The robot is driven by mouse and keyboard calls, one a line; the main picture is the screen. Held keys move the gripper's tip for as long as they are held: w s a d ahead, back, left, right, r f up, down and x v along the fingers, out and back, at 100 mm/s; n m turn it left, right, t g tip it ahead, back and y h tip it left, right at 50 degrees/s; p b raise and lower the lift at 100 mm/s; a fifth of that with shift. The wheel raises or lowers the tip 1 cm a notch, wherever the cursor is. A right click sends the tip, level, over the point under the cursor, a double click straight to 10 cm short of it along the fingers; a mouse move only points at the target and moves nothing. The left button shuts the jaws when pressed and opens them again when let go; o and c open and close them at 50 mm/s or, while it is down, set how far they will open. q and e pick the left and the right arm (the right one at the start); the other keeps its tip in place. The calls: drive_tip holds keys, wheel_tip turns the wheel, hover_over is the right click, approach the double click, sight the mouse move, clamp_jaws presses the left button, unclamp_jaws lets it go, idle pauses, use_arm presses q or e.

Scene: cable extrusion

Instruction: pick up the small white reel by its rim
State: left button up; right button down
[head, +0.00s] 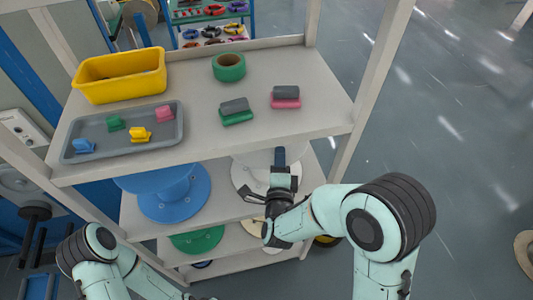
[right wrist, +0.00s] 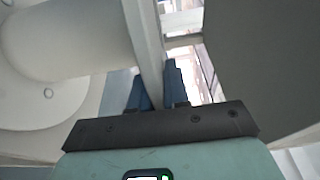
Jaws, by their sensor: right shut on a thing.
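The small white reel (head: 248,172) stands on the middle shelf, partly hidden by the top shelf and my right arm. My right gripper (head: 280,155) reaches in at the shelf's right side, just under the top board. In the right wrist view the reel's thin rim (right wrist: 146,45) runs down between the two blue fingers of the gripper (right wrist: 157,90), which are shut on it. The reel's hub and far flange show at the left there. My left arm shows at the lower left of the head view, but its gripper is out of the picture.
A blue reel (head: 175,193) is left of the white one, and a green reel (head: 197,240) is on the shelf below. The top shelf (head: 210,110) holds a yellow bin (head: 120,75), a grey tray (head: 165,138), green tape (head: 228,67) and small blocks. Shelf posts stand close by.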

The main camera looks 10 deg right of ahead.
drive_tip(key=shift+r, duration=0.15)
drive_tip(key=shift+r, duration=1.65)
drive_tip(key=shift+s, duration=0.15)
drive_tip(key=shift+s+a+b, duration=0.25)
drive_tip(key=shift+s+b, duration=0.15)
drive_tip(key=shift+s, duration=0.3)
use_arm(q)
wheel_tip(320, 180, down, 12)
drive_tip(key=b, duration=1.2)
drive_tip(key=shift+f+t+b, duration=0.25)
drive_tip(key=shift+t+b, duration=0.05)
drive_tip(key=shift+t, duration=0.1)
use_arm(e)
drive_tip(key=v, duration=1.6)
drive_tip(key=shift+s, duration=0.15)
